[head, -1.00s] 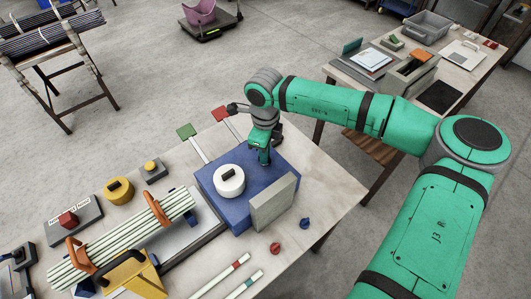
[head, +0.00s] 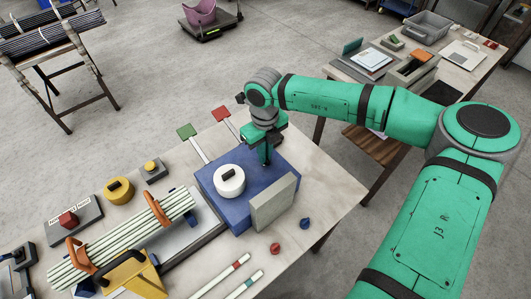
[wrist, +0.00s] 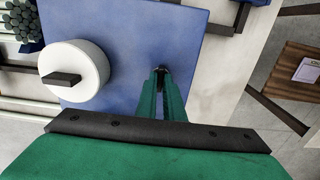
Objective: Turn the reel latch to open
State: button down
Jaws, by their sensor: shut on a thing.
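The blue block (head: 215,192) lies on the workbench and bears a white round drum (head: 230,186) with a black bar on top; the drum also shows in the wrist view (wrist: 88,70). My gripper (head: 266,160) points down at the blue block, to the right of the drum and apart from it. In the wrist view my gripper (wrist: 160,78) is shut on a small dark piece at the block's surface, which I take to be the reel latch (wrist: 160,69). The fingers hide most of it, so its angle cannot be told.
A grey upright plate (head: 273,203) stands at the block's front right. A bundle of pale rods (head: 130,238) lies in a cradle with orange handles at the left. Red (head: 275,249) and blue (head: 305,223) knobs sit near the bench's right edge. A second table (head: 455,75) stands behind.

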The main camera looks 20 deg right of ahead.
jog(key=shift+w+a+r, duration=0.1)
jog(key=shift+w+a, duration=0.05)
jog(key=shift+w, duration=0.05)
jog(key=c, duration=1.9)
grip_release()
jog(key=shift+o, duration=0.2)
jog(key=shift+s, duration=0.1)
notch_tip(320, 180, up, 11)
